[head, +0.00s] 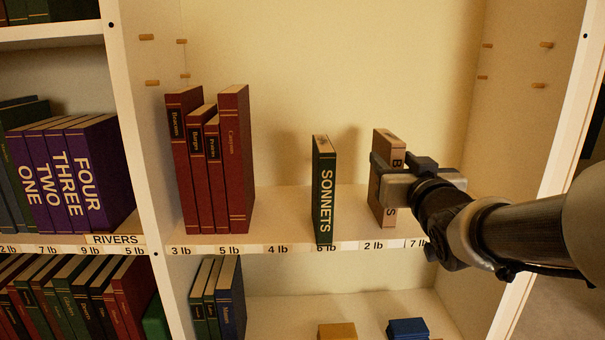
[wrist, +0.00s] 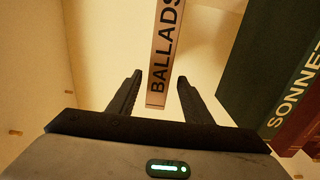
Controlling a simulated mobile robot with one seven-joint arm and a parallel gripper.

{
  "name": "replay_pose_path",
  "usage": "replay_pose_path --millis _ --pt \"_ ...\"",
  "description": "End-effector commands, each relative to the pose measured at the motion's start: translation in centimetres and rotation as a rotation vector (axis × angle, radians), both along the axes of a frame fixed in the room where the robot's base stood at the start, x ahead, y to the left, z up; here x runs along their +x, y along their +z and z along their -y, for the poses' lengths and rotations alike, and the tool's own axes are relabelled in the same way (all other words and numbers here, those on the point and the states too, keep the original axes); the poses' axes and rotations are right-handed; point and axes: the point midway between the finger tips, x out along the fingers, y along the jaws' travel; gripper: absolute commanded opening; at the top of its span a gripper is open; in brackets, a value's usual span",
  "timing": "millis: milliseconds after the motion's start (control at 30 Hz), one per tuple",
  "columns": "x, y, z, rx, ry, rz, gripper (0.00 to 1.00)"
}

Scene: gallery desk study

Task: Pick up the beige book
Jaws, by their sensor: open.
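The beige book stands upright on the shelf in the head view (head: 387,138), partly hidden behind my gripper (head: 397,172). In the wrist view its narrow spine (wrist: 162,62) reads BALLADS and lies between the lines of my two fingers. My gripper in the wrist view (wrist: 159,80) is open, one finger on each side of the spine. I cannot tell whether the fingers touch the book or how far they reach along it.
A green SONNETS book (head: 324,190) stands to the left of the beige book, with a gap between. Several red books (head: 207,165) stand farther left. The shelf's front edge (head: 270,246) carries weight labels. The right side wall (head: 525,130) is close to my arm.

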Motion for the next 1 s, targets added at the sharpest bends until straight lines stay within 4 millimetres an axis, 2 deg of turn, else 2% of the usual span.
replay_pose_path --millis 167,433,733,1000 --pt "1.3 -0.2 0.1 0.0 0.001 -0.001 0.45" --pt "5.1 -0.2 0.3 -0.001 0.001 0.0 0.45" --pt "5.5 -0.2 0.3 -0.001 0.0 0.001 0.45" --pt "5.5 -0.2 0.3 -0.001 -0.001 0.001 0.0"
